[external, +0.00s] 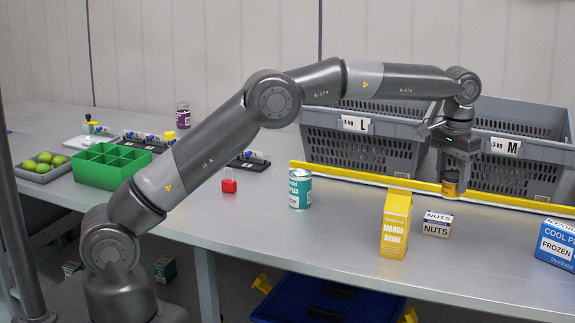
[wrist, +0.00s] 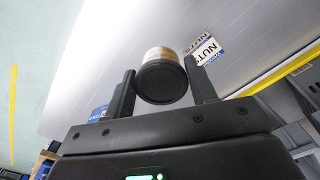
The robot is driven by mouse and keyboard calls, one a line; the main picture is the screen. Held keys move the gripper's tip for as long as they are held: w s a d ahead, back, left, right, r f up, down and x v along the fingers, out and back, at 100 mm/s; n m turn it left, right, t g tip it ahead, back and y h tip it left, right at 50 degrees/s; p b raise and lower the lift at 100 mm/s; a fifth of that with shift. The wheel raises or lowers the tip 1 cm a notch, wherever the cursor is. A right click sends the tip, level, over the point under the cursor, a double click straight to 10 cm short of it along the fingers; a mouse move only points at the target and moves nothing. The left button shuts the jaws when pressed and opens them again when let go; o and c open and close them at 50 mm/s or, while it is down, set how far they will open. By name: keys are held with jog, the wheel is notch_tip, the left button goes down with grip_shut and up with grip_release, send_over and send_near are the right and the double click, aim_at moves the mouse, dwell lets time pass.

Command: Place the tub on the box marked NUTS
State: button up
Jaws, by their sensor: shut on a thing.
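The tub (external: 450,189) is small, with an orange-tan side in the external view; the wrist view shows its dark round end and pale tan side (wrist: 162,76). My gripper (external: 449,186) is shut on it and holds it above the table, pointing down. In the wrist view a finger of my gripper (wrist: 160,70) stands on each side of the tub. The white box marked NUTS (external: 437,224), with dark blue bands, stands on the table in front of and below the tub. It also shows in the wrist view (wrist: 206,50), just right of the tub, apart from it.
A tall yellow mango carton (external: 396,228) stands close left of the NUTS box. A teal can (external: 300,188) is farther left, and a blue FROZEN box (external: 556,243) is at right. Grey crates L (external: 360,145) and M (external: 520,165) stand behind a yellow strip (external: 350,174).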

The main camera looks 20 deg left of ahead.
jog(key=w+a+f, duration=0.1)
jog(key=w+f, duration=0.1)
jog(key=w, duration=0.1)
jog(key=w+a+f, duration=0.1)
jog(key=w+f, duration=0.1)
jog(key=w, duration=0.1)
jog(key=w+a+f, duration=0.1)
jog(key=w+f, duration=0.1)
jog(key=w, duration=0.2)
jog(key=shift+w+a+f, duration=0.1)
jog(key=shift+f, duration=2.15)
jog(key=shift+f, duration=0.15)
jog(key=o, duration=1)
